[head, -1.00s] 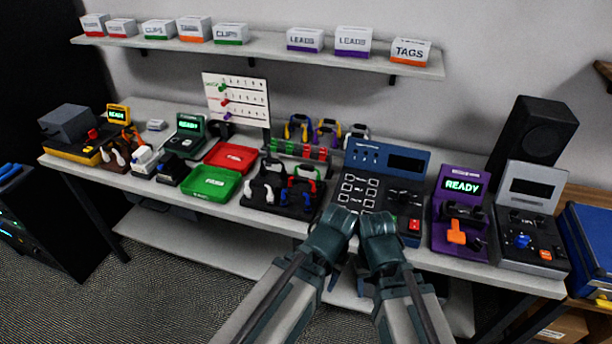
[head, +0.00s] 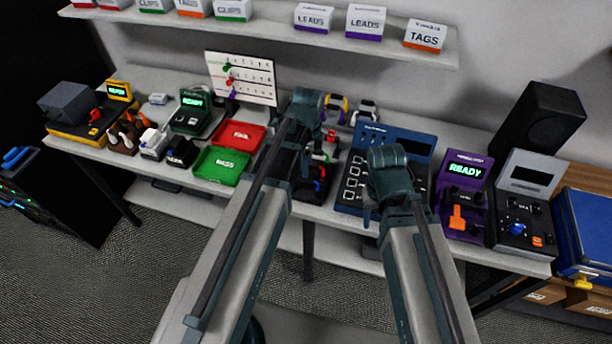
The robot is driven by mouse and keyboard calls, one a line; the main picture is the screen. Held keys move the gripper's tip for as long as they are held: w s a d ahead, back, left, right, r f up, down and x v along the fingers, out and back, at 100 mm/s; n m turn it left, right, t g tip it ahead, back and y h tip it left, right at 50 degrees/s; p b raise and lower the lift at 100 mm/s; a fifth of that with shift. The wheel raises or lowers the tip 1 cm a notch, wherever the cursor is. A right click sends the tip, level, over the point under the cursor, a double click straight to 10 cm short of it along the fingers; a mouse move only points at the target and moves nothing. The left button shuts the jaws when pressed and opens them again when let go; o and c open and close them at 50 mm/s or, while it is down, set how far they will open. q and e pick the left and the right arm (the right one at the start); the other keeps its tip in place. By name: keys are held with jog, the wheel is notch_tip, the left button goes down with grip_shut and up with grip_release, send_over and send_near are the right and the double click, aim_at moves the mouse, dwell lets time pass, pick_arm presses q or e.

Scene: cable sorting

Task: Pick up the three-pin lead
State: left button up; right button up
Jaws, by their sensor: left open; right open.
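I cannot tell which lead is the three-pin one. A lead with yellow ends (head: 336,106) and a grey-white one (head: 365,112) stand at the back of the bench. My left gripper (head: 306,104) is open over the back of the bench, left of the yellow-ended lead. My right gripper (head: 388,170) is open in front of the blue test panel (head: 352,165). I see nothing held in either gripper.
Green (head: 220,166) and red (head: 241,135) trays lie left of my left arm. A whiteboard (head: 240,78) stands behind them. A purple READY device (head: 463,190) and a grey device (head: 525,205) stand at the right. A shelf with boxes (head: 313,17) hangs above.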

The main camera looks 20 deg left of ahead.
pick_arm(q)
jog(key=shift+w+a+r+m, duration=0.55)
jog(key=shift+a+r+m, duration=0.05)
jog(key=b, duration=0.8)
send_over(306, 192)
jog(key=f, duration=0.8)
jog(key=shift+w+a+f, duration=0.1)
jog(key=shift+a+f, duration=0.2)
jog(key=shift+f, duration=0.1)
jog(key=f+b, duration=0.1)
jog(key=b, duration=0.1)
jog(key=f+b, duration=0.1)
jog(key=f, duration=0.1)
jog(key=f+b, duration=0.2)
jog(key=shift+d+f+b, duration=0.1)
jog(key=shift+d+b, duration=0.2)
pick_arm(e)
notch_tip(306, 192, down, 13)
jog(key=shift+r, duration=0.15)
pick_arm(q)
grip_shut()
